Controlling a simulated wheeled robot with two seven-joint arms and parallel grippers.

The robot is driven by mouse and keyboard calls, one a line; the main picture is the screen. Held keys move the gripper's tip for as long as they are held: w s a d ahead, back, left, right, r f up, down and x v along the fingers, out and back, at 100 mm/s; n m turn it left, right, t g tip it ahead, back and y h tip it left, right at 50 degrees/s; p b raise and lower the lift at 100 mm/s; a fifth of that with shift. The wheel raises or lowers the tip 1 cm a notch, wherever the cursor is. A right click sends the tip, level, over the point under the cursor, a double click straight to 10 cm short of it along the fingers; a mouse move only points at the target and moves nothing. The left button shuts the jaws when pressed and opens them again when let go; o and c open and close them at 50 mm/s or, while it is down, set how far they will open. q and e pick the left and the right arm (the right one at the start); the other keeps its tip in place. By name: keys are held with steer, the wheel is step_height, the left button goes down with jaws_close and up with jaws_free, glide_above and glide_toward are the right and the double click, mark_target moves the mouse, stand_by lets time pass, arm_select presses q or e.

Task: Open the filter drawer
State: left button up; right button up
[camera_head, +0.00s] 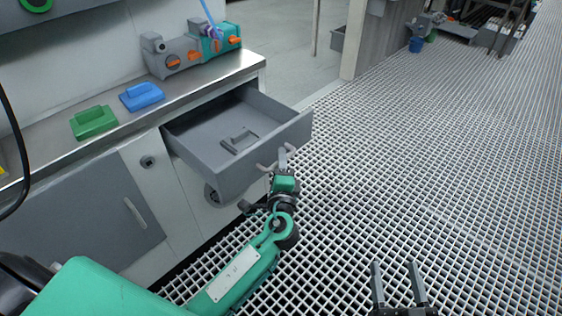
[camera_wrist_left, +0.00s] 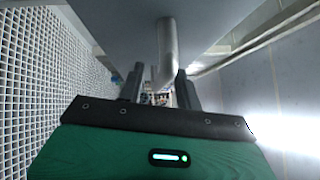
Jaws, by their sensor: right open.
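The grey filter drawer (camera_head: 233,180) is pulled well out of the bench front. A small dark grey block with a raised grip (camera_head: 240,141) lies on its floor. The drawer's bar handle (camera_head: 268,165) is on its front face; it also shows in the left wrist view (camera_wrist_left: 167,45). My left gripper (camera_head: 284,159) is at this handle. In the left wrist view its fingers (camera_wrist_left: 160,88) stand apart on either side of the bar, with a gap showing beside it. My right gripper (camera_head: 397,275) is open and empty over the floor grating.
A green block (camera_head: 94,122) and a blue block (camera_head: 141,96) lie on the steel bench top. A grey and teal device with orange knobs (camera_head: 190,54) stands at the back. A closed cabinet door (camera_head: 90,215) is left of the drawer. The white grating floor (camera_head: 430,170) is clear.

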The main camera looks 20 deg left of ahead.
arm_select(q)
steer(key=v, duration=1.3)
steer(key=shift+s, duration=0.3)
arm_select(e)
steer(key=shift+w+r, duration=0.1)
steer(key=shift+r, duration=0.15)
arm_select(q)
steer(key=shift+d, duration=0.1)
arm_select(e)
steer(key=shift+w, duration=0.1)
